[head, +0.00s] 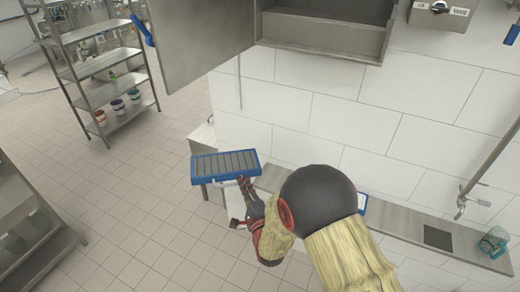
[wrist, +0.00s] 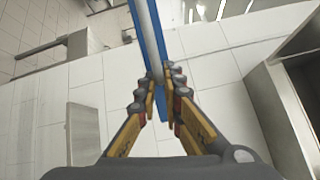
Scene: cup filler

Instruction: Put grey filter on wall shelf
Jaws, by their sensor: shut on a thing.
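The grey filter (head: 225,164), a flat slatted panel with a blue frame, is held in the air left of my arm. My gripper (head: 244,184) is shut on its near edge. In the wrist view my gripper (wrist: 163,80) pinches the filter (wrist: 150,40), seen edge-on as a blue and white strip. A steel wall shelf (head: 322,35), box-like with an open front, is on the tiled wall above and right of the filter. It seems empty where I can see in. A steel box in the wrist view (wrist: 280,115) looks like the same shelf.
An open steel door panel (head: 203,40) hangs left of the shelf. A narrow steel counter (head: 405,226) runs along the wall below, with a teal-and-clear jug (head: 494,241) at its right end. A storage rack (head: 100,70) stands far left.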

